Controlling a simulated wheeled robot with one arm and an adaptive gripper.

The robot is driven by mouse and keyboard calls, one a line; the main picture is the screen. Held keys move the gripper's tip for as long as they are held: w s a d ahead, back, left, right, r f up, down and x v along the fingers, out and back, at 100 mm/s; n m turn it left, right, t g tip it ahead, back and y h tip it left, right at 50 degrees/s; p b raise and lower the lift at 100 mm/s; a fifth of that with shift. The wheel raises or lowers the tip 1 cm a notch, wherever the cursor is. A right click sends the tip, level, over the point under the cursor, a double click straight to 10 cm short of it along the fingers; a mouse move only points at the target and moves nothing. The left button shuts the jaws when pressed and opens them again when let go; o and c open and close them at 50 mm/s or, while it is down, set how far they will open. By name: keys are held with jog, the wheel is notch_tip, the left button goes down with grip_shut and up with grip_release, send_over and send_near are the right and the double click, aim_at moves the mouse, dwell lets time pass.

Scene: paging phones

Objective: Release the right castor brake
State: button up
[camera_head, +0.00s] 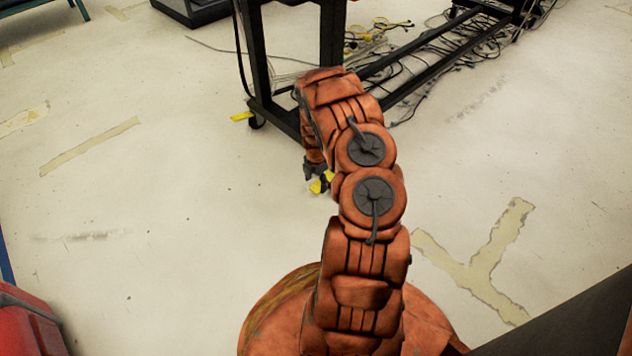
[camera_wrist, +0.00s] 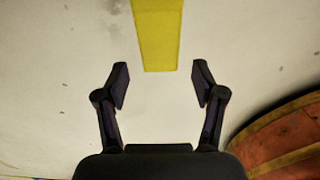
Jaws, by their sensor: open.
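The right castor's brake pedal is a yellow flat tab (camera_wrist: 157,35). In the wrist view it comes down from the top edge and its near end lies just beyond my fingertips, between their lines. My gripper (camera_wrist: 161,83) is open and empty, with pale floor showing between the fingers. In the head view a bit of the yellow tab (camera_head: 316,187) shows beside my dark gripper (camera_head: 317,171), low by the floor. My arm hides the castor itself. Another yellow pedal (camera_head: 241,116) sticks out at the left castor (camera_head: 256,122) of the black cart frame (camera_head: 285,118).
Black and yellow cables (camera_head: 375,45) lie tangled around the frame's lower bars. Worn tape strips (camera_head: 90,146) mark the floor. A red object (camera_head: 28,328) stands at the lower left. The floor left of my arm is clear.

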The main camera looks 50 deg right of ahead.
aim_at(316, 187)
notch_tip(316, 187, up, 12)
dwell(0.9)
